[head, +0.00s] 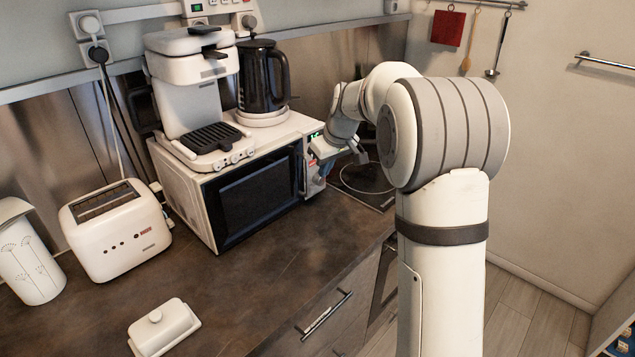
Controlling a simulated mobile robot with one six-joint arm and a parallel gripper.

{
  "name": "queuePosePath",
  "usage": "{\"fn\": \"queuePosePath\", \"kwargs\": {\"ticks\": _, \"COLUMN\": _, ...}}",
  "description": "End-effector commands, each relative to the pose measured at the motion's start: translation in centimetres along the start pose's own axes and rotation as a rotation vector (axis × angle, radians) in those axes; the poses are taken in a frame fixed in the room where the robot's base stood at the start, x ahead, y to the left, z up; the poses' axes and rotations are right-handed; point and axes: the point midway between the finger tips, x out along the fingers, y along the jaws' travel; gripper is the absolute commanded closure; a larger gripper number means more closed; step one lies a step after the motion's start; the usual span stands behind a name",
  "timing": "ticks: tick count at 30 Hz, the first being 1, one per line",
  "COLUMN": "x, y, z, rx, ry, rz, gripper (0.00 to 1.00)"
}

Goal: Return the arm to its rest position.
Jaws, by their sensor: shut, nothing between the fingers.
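My white and grey arm (440,130) stands at the right and reaches back and left over the counter, bent at a large grey-banded joint. My gripper (340,156) is at its far end, just right of the microwave's control panel, small and partly overlapped in view. It is shut and holds nothing. I cannot tell whether it touches the microwave (255,200). The microwave's dark door is closed.
A coffee maker (190,95) and a black kettle (262,78) stand on the microwave. A toaster (115,230), a white canister (28,260) and a butter dish (163,328) are on the counter (240,285). A hob (365,182) lies behind my gripper.

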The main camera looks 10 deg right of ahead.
Motion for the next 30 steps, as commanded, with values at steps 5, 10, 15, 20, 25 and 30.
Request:
{"fn": "queuePosePath", "kwargs": {"ticks": 5, "x": -2.2, "y": -0.1, "z": 0.0, "rx": 0.000, "ry": 0.000, "rz": 0.000, "gripper": 1.00}}
{"fn": "queuePosePath", "kwargs": {"ticks": 10, "x": -3.6, "y": -0.6, "z": 0.8, "rx": 0.012, "ry": -0.004, "rz": 0.004, "gripper": 1.00}}
{"fn": "queuePosePath", "kwargs": {"ticks": 15, "x": -6.8, "y": -3.6, "z": 5.5, "rx": 0.096, "ry": -0.031, "rz": 0.027, "gripper": 1.00}}
{"fn": "queuePosePath", "kwargs": {"ticks": 20, "x": -9.4, "y": -7.2, "z": 12.2, "rx": 0.204, "ry": -0.064, "rz": 0.058, "gripper": 1.00}}
{"fn": "queuePosePath", "kwargs": {"ticks": 25, "x": -11.0, "y": -10.9, "z": 19.8, "rx": 0.317, "ry": -0.091, "rz": 0.097, "gripper": 1.00}}
{"fn": "queuePosePath", "kwargs": {"ticks": 30, "x": -11.1, "y": -13.8, "z": 26.5, "rx": 0.410, "ry": -0.111, "rz": 0.133, "gripper": 1.00}}
